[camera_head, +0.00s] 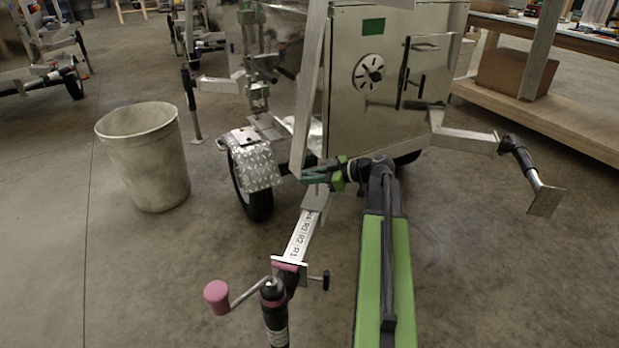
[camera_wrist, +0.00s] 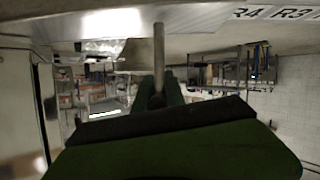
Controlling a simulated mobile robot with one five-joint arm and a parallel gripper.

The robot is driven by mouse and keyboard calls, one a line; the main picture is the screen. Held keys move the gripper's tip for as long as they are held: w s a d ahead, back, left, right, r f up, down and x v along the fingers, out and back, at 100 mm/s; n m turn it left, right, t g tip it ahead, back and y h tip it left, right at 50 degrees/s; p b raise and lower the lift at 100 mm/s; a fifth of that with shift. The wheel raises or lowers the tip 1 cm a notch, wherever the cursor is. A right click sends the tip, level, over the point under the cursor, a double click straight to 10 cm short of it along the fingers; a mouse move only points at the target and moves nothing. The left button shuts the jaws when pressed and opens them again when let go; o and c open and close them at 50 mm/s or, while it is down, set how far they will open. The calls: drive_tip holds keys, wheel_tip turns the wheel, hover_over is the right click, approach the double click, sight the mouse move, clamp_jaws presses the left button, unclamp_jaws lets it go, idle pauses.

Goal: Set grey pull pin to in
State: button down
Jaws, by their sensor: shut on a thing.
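The grey pull pin (camera_wrist: 159,50) shows in the wrist view as a thin grey rod. It runs from the metal bar at the top of the picture down to my gripper (camera_wrist: 160,92). The green fingers of my gripper are shut around the rod's lower end there. In the head view my gripper (camera_head: 309,175) is at the upper end of the labelled drawbar arm (camera_head: 299,233), close to the trailer's corner. The pin is small there and partly hidden by the fingers, so I cannot tell how deep it sits.
The trailer's metal box (camera_head: 345,125) stands right behind my gripper, with a wheel fender (camera_head: 257,168) to the left. A jack with a pink crank handle (camera_head: 217,296) is in front. A pale bin (camera_head: 145,160) stands left.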

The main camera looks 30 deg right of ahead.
sight(309, 194)
drive_tip(key=shift+f, duration=0.1)
wheel_tip(309, 194, down, 4)
drive_tip(key=b, duration=0.4)
drive_tip(key=c, duration=1.4)
unclamp_jaws()
drive_tip(key=shift+s+d+r+p, duration=0.2)
drive_tip(key=shift+s+r+p, duration=0.05)
drive_tip(key=shift+r+p, duration=0.1)
drive_tip(key=shift+p+v, duration=3)
drive_tip(key=shift+v, duration=5.35)
